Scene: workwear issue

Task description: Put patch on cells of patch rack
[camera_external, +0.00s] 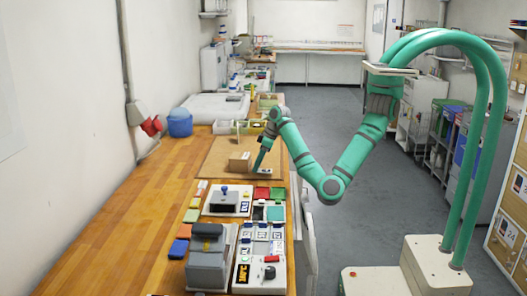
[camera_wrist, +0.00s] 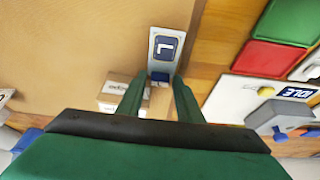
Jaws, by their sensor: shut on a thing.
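My gripper (camera_wrist: 158,82) points down over the tan board, its two green fingers closed on the lower end of a white patch (camera_wrist: 152,63) with a blue square and a white letter that looks like an L. In the external view my gripper (camera_external: 260,164) is beside a small cardboard box, and the patch is too small to make out. A white rack with blue-marked cells (camera_external: 262,232), which seems to be the patch rack, lies nearer the camera on the bench. The cells' contents are too small to tell.
The cardboard box (camera_external: 240,161) stands on the tan board (camera_external: 214,164). A device with a blue knob and an IDLE display (camera_external: 226,201), red (camera_external: 262,193) and green (camera_external: 278,193) trays and a grey press (camera_external: 208,262) crowd the near bench. The left bench strip is clear.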

